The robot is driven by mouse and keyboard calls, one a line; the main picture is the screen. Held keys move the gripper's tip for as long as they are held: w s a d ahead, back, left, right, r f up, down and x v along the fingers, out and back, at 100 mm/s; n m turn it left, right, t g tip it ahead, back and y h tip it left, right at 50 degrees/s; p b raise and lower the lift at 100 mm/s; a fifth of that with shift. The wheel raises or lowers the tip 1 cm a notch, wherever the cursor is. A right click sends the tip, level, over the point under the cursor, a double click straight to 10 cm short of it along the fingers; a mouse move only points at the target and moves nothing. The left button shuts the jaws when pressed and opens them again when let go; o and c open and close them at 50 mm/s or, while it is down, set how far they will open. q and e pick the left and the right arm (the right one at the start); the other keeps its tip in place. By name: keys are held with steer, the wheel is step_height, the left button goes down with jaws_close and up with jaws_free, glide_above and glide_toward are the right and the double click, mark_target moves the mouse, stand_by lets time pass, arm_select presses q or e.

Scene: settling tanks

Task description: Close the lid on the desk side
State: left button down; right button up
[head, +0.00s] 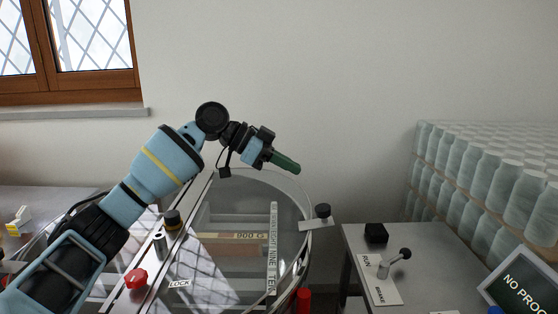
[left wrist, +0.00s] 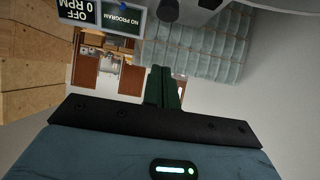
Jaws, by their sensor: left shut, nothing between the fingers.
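A clear rounded lid (head: 293,205) with a pale rim is part of the machine in the middle of the head view. A metal tab with a black knob (head: 323,211) is at its right edge. I cannot tell for sure how far the lid stands open. My left gripper (head: 285,162) is shut and empty, its green fingers pointing right, in front of or above the lid's upper edge. I cannot tell whether it touches the lid. The shut green fingers (left wrist: 162,88) also show in the left wrist view. My right gripper is not in view.
A steel table (head: 420,270) at the right carries a RUN/BRAKE lever (head: 384,270) and a black block (head: 376,233). A tilted screen (head: 525,280) and stacked pale bottles (head: 480,165) stand further right. A red knob (head: 136,279) is beside the LOCK label. The wall behind is bare.

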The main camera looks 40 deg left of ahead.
arm_select(q)
steer(key=w+d+f, duration=0.1)
steer(key=f, duration=0.1)
steer(key=w+d+f, duration=0.1)
steer(key=d+f, duration=0.1)
steer(key=w+d+f, duration=0.1)
steer(key=f, duration=0.1)
steer(key=shift+w+d+f+p, duration=0.15)
steer(key=shift+f+p, duration=0.05)
steer(key=shift+p, duration=0.2)
steer(key=shift+f, duration=0.1)
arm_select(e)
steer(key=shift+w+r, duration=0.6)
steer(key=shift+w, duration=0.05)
